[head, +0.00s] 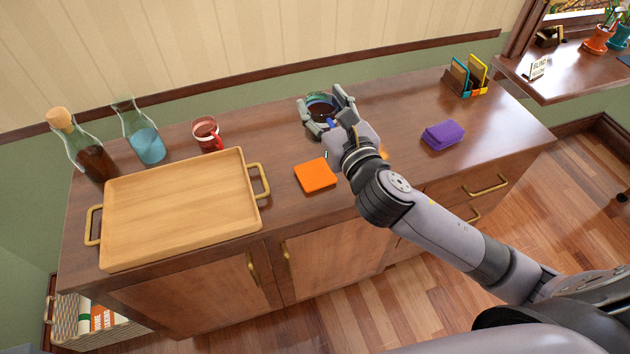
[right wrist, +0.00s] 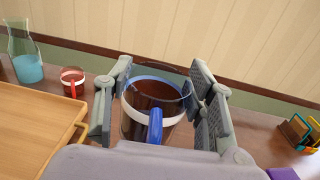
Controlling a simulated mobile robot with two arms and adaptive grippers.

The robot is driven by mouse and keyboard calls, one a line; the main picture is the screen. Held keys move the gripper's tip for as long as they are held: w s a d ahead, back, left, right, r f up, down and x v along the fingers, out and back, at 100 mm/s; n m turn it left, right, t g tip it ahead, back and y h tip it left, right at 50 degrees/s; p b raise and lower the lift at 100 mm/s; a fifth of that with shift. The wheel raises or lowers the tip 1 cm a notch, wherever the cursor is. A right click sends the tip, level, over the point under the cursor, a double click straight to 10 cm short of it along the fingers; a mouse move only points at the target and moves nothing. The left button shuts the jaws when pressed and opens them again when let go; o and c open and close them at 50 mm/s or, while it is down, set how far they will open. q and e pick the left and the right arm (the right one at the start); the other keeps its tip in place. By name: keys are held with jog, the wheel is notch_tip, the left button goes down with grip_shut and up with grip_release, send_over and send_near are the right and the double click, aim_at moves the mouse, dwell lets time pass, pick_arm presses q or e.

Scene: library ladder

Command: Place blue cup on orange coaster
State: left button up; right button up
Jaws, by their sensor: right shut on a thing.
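The blue cup (head: 321,108) is clear, with a blue rim, a white band and dark content. It shows close up in the right wrist view (right wrist: 137,122), its blue handle (right wrist: 155,127) facing my wrist. My right gripper (head: 327,106) is shut on the cup, with fingers on both sides of it. The cup is upright; I cannot tell whether its base touches the cabinet top. The flat, square orange coaster (head: 315,176) lies bare on the cabinet, nearer to me than the cup. My left gripper is not in view.
A wooden tray (head: 180,207) with brass handles lies left of the coaster. A red cup (head: 207,134), a blue-liquid carafe (head: 147,143) and a corked bottle (head: 88,154) stand behind it. A purple cloth (head: 443,135) and an organizer (head: 466,78) are right.

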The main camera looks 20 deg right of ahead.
jog(key=w, duration=0.1)
jog(key=w+r+b, duration=0.1)
jog(key=w+r, duration=0.1)
jog(key=shift+w+a+y, duration=0.15)
jog(key=shift+a+y, duration=0.1)
jog(key=shift+y, duration=0.05)
jog(key=w+b, duration=0.1)
jog(key=w, duration=0.1)
jog(key=b, duration=0.3)
send_over(314, 171)
notch_tip(314, 171, down, 14)
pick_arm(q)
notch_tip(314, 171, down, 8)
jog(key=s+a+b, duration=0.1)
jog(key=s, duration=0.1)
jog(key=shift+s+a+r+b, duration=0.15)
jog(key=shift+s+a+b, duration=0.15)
pick_arm(e)
jog(key=shift+n, duration=0.3)
jog(key=shift+f, duration=2.35)
jog(key=shift+f, duration=0.15)
jog(key=o, duration=1.3)
jog(key=shift+c, duration=0.2)
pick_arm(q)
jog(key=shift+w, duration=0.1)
